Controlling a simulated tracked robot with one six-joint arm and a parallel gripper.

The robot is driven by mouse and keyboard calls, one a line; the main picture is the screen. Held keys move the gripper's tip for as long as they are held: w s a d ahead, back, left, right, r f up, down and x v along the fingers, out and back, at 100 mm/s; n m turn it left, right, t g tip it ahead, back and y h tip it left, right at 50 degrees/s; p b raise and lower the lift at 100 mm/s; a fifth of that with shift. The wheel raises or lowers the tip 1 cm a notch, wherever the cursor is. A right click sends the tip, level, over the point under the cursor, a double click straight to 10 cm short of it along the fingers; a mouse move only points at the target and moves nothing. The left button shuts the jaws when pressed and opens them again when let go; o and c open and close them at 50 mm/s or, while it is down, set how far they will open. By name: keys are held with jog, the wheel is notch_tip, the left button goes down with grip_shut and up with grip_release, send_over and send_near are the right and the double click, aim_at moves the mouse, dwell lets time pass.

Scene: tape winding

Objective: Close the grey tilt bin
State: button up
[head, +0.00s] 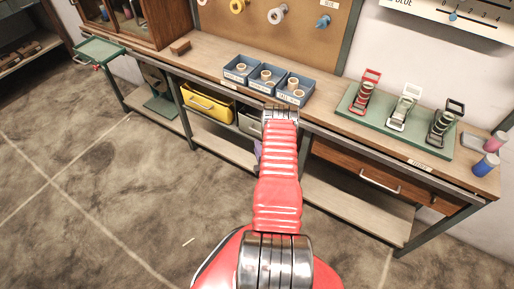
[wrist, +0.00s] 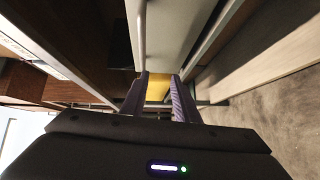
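The grey tilt bin (head: 249,122) hangs under the bench, right of the yellow bin (head: 205,103). My arm hides its right part in the head view, so I cannot tell how far it is tilted. In the wrist view a pale grey panel, apparently the grey bin (wrist: 175,32), fills the top middle, with a bar handle along its left side. My gripper (wrist: 158,98) has its two purple fingers apart, nothing between them; yellow shows beyond the gap. In the head view only a bit of purple finger shows, low beside my arm.
The bench top above holds blue trays (head: 267,79) with rolls and a green mat (head: 398,122) with several clamp-like stands. A wooden drawer (head: 370,178) is at the right under the bench. A lower shelf (head: 345,205) runs below. The floor (head: 110,200) at the left is clear.

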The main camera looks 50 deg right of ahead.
jog(key=f+v, duration=0.1)
jog(key=v, duration=1.1)
jog(key=shift+s+r, duration=0.15)
jog(key=shift+r, duration=0.35)
